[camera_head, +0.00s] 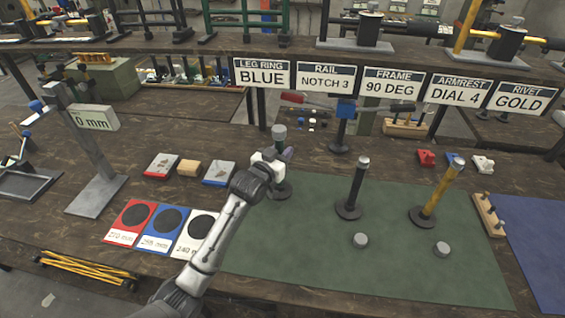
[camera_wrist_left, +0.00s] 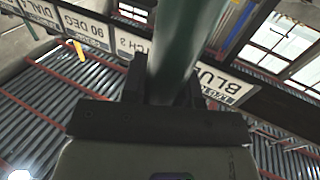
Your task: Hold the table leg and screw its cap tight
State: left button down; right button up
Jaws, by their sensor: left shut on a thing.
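My left gripper (camera_head: 282,157) is shut around an upright table leg (camera_head: 279,142) at the back left of the green mat. The leg's top stands above the fingers and its round dark foot (camera_head: 280,191) is below. In the left wrist view the leg (camera_wrist_left: 185,45) is a dark green tube between the fingers. A black leg (camera_head: 356,185) and a tilted yellow leg (camera_head: 434,199) stand to the right on round bases. Two grey round caps (camera_head: 360,240) and (camera_head: 441,248) lie on the mat. Whether the held leg's top carries a cap is unclear. The right gripper is not in view.
The green mat (camera_head: 310,270) has free room at its front. Red, blue and white cards (camera_head: 129,220) lie left of my arm. A grey measuring stand (camera_head: 95,190) is at left, a wooden peg block (camera_head: 488,215) at right. Label signs (camera_head: 262,73) hang behind.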

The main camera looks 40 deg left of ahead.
pick_arm(q)
notch_tip(320, 180, down, 4)
jog(key=shift+r+b, duration=0.1)
jog(key=shift+b, duration=0.6)
jog(key=c, duration=1.3)
grip_release()
jog(key=shift+f, duration=0.25)
jog(key=o, duration=0.4)
